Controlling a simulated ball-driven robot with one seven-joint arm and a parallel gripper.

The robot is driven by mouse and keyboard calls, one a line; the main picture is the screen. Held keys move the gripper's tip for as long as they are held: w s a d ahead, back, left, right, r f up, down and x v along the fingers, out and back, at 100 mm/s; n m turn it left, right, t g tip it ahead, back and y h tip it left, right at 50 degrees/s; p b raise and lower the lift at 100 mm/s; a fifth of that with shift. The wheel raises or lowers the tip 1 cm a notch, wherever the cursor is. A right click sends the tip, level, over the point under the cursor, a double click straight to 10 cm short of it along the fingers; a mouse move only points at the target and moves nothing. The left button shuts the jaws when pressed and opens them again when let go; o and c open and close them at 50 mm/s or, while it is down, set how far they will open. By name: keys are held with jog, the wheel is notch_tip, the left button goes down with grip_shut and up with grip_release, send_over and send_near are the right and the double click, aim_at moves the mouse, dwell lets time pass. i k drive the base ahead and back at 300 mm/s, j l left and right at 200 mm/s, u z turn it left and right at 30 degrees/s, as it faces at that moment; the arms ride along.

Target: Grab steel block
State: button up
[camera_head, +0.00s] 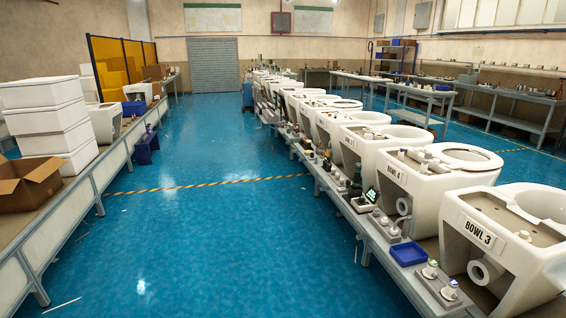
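I cannot single out a steel block for certain. Several small grey and metallic parts lie along the front ledge of the right-hand conveyor (372,228), too small to identify. Two of these small fittings (449,290) stand at the near end of the ledge. More small parts (387,224) lie further along it, left of the blue tray. My gripper is not in view.
White toilet bowls marked BOWL 3 (527,262) and BOWL 4 (424,190) line the right conveyor. A blue tray (408,254) sits on its ledge. A left bench (105,165) holds white boxes (45,115) and a cardboard box (28,184). The blue floor (205,215) between is mostly clear.

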aim_at(342, 190)
jog(key=i, duration=1.9)
jog(key=i+z, duration=0.1)
jog(key=i, duration=0.5)
jog(key=i+j+z, duration=0.1)
jog(key=i, duration=0.45)
jog(key=i+j, duration=0.15)
jog(key=i, duration=0.45)
jog(key=i+j+z, duration=0.15)
jog(key=i, duration=0.4)
